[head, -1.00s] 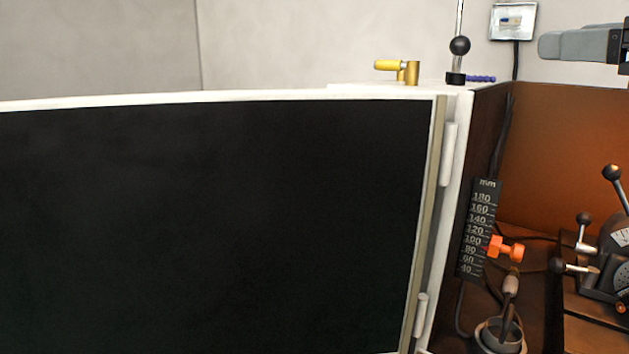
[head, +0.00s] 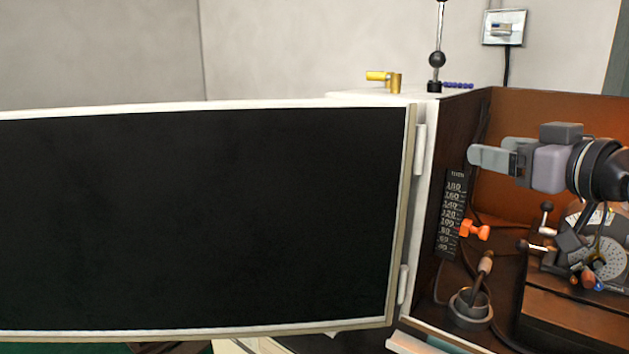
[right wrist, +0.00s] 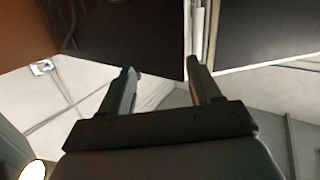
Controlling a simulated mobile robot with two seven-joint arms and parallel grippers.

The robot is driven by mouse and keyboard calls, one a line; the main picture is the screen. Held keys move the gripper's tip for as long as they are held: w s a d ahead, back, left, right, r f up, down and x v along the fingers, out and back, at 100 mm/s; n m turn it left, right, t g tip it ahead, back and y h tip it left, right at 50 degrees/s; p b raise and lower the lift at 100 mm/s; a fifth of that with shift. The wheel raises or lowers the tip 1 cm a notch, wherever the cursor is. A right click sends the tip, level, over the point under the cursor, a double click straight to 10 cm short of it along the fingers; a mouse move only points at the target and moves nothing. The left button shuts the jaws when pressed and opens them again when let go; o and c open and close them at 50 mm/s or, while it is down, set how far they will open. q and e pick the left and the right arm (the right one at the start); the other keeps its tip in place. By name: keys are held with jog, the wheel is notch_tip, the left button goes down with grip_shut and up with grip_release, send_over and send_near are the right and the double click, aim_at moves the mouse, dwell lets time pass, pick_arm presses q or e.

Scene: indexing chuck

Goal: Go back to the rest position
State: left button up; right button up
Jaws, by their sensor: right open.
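My right gripper (head: 490,157) comes in from the right in the head view, in front of the open cabinet and above the indexing chuck (head: 598,260). In the right wrist view its two fingers (right wrist: 165,85) stand apart with nothing between them. The chuck has a plate with rings of holes and several ball-ended levers; my right arm hides part of its surroundings. My left gripper is in neither current view.
A large black door panel (head: 200,215) with a white frame stands open at the left. The cabinet holds a mm scale (head: 452,210) with an orange pointer (head: 474,230), and a cup with a brush (head: 472,300). A yellow fitting (head: 385,80) sits on top.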

jog(key=s+a+f+m+g+h+p, duration=0.1)
jog(key=a+f+p, duration=0.1)
jog(key=f, duration=1.2)
jog(key=s+a+f+m+g+h+p, duration=0.1)
jog(key=f+p, duration=0.1)
jog(key=f, duration=1.1)
jog(key=s+a+f+g+p, duration=0.1)
jog(key=s+f, duration=0.8)
jog(key=s, duration=0.2)
jog(key=s+a+f+g+h+p, duration=0.1)
jog(key=s+a+f+g+p, duration=0.1)
jog(key=s+f, duration=0.7)
jog(key=s, duration=0.3)
jog(key=shift+f+m+h, duration=0.3)
jog(key=shift+f, duration=0.05)
